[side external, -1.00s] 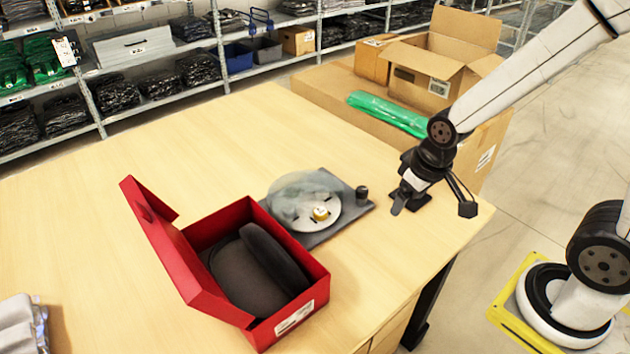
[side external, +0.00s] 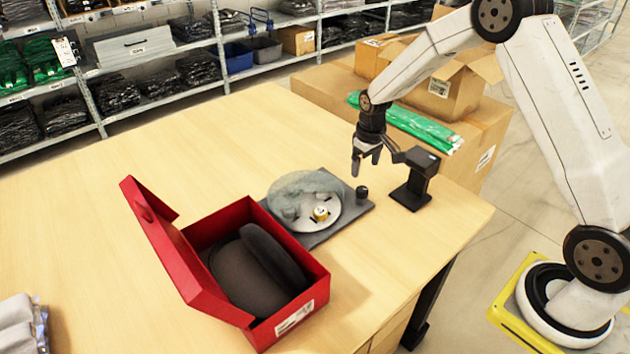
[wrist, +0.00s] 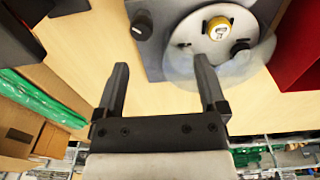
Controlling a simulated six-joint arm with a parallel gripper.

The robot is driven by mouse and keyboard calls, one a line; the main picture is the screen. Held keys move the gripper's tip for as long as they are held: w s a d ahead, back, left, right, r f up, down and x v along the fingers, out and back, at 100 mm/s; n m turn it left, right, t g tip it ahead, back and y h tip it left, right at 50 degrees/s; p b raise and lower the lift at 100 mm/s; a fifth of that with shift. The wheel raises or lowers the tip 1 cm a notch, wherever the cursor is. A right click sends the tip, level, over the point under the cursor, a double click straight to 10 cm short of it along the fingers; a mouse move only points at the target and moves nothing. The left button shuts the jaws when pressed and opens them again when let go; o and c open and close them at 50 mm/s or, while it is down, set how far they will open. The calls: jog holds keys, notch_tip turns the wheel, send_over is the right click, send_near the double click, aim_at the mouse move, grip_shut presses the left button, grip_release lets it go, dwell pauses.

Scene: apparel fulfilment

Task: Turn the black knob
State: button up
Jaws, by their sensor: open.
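The black knob (side external: 362,193) stands upright at the right corner of a flat grey base (side external: 329,231), beside a round disc. In the wrist view the knob (wrist: 141,27) has a white mark on top and lies beyond the left finger. My gripper (side external: 365,170) is above the knob, apart from it, pointing down. In the wrist view my gripper (wrist: 163,66) is open with nothing between its fingers.
The disc (side external: 299,214) bears a yellow-and-white piece (side external: 321,213) and a translucent cover. An open red box (side external: 311,283) with a dark item stands front left. A black stand (side external: 413,192) is right of the knob.

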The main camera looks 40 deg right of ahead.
send_over(362, 189)
jog(key=shift+g, duration=0.3)
notch_tip(362, 189, down, 4)
jog(key=shift+f, duration=0.2)
jog(key=shift+f, duration=3.9)
grip_shut()
